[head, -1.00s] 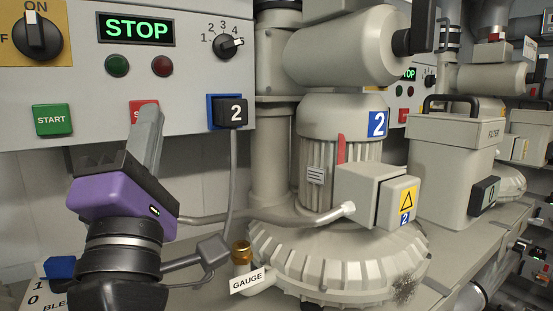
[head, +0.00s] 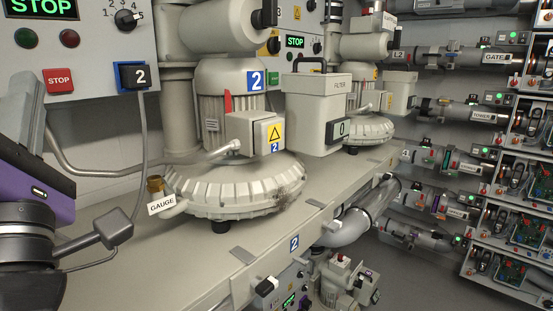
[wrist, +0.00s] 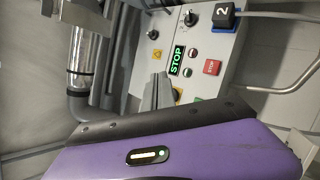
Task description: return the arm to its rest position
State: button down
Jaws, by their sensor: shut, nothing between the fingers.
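My gripper shows at the left edge of the head view, with its purple body (head: 38,190) partly cut off by the frame. Grey fingers (head: 37,125) rise above it, left of the red STOP button (head: 60,81) in the picture. In the wrist view the grey fingers (wrist: 157,92) are together and hold nothing. They stand over the lower part of the grey control panel (wrist: 222,50), whose green STOP display shows beside them. Whether the fingers touch the panel cannot be told, though the picture shows no clear contact.
Blower 2 (head: 235,190) stands on the grey bench (head: 150,270), with a GAUGE tag (head: 162,204) at its front left. A filter box (head: 318,105) stands right of it. Pipes and racks (head: 500,190) line the right. The floor (head: 420,265) at lower right looks clear.

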jog(key=s+d+f+m+g+b, duration=0.1)
jog(key=s+d+f+m+g, duration=0.15)
jog(key=d+f+m, duration=0.8)
jog(key=s+d+f+m+g, duration=0.3)
jog(key=d+f, duration=0.8)
jog(key=f, duration=1.1)
jog(key=s+d+f+m+g+h+b, duration=0.1)
jog(key=s+d+f+m+h, duration=0.5)
jog(key=s+d+f, duration=0.3)
jog(key=s+d+f+m+g+h+b, duration=0.1)
jog(key=s+d+f+m+g+h, duration=0.1)
jog(key=s+d+f+m+h, duration=0.3)
jog(key=s+d+f+m, duration=0.1)
jog(key=s+d+f, duration=0.3)
jog(key=s+d, duration=0.5)
jog(key=shift+s+d+f+h, duration=0.3)
jog(key=shift+s+d+h, duration=0.1)
jog(key=shift+d, duration=0.5)
